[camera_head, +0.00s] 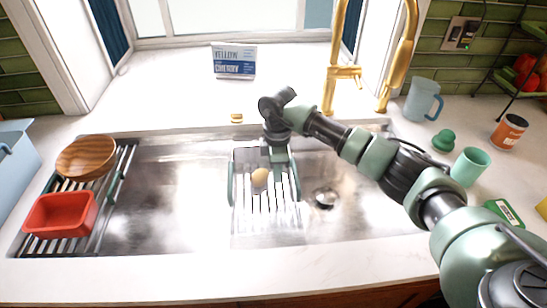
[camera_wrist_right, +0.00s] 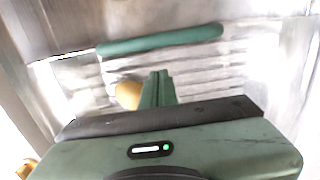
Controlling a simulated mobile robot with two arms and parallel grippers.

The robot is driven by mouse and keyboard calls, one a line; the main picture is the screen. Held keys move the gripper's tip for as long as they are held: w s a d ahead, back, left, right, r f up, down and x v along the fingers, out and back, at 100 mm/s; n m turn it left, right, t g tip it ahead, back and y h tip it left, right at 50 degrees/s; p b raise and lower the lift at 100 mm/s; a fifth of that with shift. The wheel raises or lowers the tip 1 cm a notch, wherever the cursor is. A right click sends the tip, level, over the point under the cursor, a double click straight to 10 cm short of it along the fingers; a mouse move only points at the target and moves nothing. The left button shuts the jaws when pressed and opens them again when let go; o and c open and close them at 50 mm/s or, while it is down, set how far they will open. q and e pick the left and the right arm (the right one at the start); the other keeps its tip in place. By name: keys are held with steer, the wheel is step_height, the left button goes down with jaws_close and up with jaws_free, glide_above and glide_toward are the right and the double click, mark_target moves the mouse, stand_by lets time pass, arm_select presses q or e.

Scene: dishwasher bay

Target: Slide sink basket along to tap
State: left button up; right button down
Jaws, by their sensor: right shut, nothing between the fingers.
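The sink basket (camera_head: 265,215) is a wire rack with green side handles, set across the middle of the steel sink. A tan, round item (camera_head: 260,178) lies in it. The gold tap (camera_head: 343,72) stands behind the sink, right of the basket. My right gripper (camera_head: 279,160) points down over the basket's back end, shut and empty. In the right wrist view its closed fingers (camera_wrist_right: 158,88) are over the basket's wires, beside the tan item (camera_wrist_right: 128,94), with one green handle (camera_wrist_right: 160,40) beyond. Whether the fingers touch the basket is unclear. My left gripper is not in view.
A slatted rack at the sink's left holds a wooden bowl (camera_head: 87,157) and a red tub (camera_head: 60,214). The drain (camera_head: 325,198) is right of the basket. A blue jug (camera_head: 422,100) and a mint cup (camera_head: 470,166) stand on the right counter. The sink's right part is clear.

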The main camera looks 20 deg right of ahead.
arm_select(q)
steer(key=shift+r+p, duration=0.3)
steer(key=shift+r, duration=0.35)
arm_select(e)
steer(key=d, duration=0.3)
steer(key=shift+s+r, duration=0.15)
steer(key=shift+s, duration=0.25)
steer(key=shift+a, duration=0.1)
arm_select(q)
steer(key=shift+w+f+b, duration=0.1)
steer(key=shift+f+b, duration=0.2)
arm_select(e)
steer(key=s+d, duration=0.3)
steer(key=d, duration=0.8)
steer(key=s+d, duration=0.3)
steer(key=d, duration=0.8)
steer(key=shift+s, duration=0.15)
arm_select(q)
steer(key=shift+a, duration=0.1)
